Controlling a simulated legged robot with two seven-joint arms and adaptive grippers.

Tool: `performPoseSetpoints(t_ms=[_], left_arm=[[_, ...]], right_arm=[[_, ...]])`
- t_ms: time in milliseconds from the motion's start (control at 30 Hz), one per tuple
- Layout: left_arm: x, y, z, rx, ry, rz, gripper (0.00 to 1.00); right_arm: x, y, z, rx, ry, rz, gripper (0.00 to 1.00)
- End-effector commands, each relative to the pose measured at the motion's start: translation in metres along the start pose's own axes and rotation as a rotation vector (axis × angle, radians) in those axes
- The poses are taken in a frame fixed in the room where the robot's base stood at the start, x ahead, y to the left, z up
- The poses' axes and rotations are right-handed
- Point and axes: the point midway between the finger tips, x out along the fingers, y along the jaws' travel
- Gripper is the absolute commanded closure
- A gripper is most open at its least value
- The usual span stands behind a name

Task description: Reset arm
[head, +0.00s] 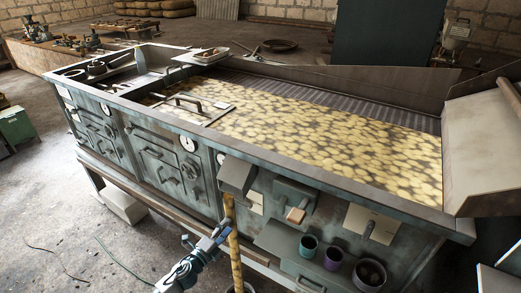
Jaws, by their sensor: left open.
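My left gripper (210,238) is low in the head view, in front of the machine's front panel, with its arm coming up from the bottom edge. It is open, with nothing seen between its fingers. I cannot tell whether the gripper touches the column. My right gripper is not in view.
A long metal machine (330,188) holds a bed of yellow pieces (320,125). Bare concrete floor (60,225) lies left, with thin cables.

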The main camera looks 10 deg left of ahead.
Motion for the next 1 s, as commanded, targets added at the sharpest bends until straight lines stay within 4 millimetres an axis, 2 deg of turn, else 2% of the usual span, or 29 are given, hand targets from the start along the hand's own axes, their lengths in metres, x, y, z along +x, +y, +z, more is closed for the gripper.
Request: performPoseSetpoints(t_ms=[67,133,167,267,367,400,467,500,567,600,700,800,900,1000], left_arm=[[-0.001,0.005,0.000,-0.020,-0.010,0.009,0.54],[-0.006,0.021,0.000,-0.084,-0.045,0.040,0.54],[-0.010,0.032,0.000,-0.127,-0.069,0.061,0.54],[-0.034,0.086,0.000,-0.325,-0.190,0.164,0.54],[-0.075,0.156,-0.009,-0.551,-0.348,0.298,0.54],[-0.095,0.183,-0.014,-0.633,-0.413,0.352,0.54],[-0.128,0.221,-0.026,-0.748,-0.508,0.432,0.54],[-0.151,0.244,-0.035,-0.820,-0.571,0.485,0.54],[-0.187,0.277,-0.051,-0.919,-0.666,0.563,0.54],[-0.212,0.296,-0.064,-0.981,-0.727,0.614,0.54],[-0.277,0.337,-0.098,-1.120,-0.881,0.738,0.54],[-0.335,0.364,-0.133,-1.230,-1.018,0.845,0.54],[-0.380,0.379,-0.162,-1.308,-1.122,0.924,0.54],[-0.408,0.387,-0.181,-1.353,-1.189,0.976,0.54]], right_arm=[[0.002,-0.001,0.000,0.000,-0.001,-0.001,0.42],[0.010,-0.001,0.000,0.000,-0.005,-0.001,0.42],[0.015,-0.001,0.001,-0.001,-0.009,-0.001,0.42],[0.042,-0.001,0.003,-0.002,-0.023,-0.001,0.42],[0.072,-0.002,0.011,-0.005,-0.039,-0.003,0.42],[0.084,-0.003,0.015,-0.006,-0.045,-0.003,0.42],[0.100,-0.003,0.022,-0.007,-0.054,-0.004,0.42],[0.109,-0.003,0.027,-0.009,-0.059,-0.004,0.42],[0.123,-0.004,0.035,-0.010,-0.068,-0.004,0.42],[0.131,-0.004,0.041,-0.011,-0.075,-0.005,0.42],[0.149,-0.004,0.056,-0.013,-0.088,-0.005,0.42],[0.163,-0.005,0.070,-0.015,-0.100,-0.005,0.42],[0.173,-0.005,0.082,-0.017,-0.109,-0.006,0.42],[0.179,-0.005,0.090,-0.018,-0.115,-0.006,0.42]])
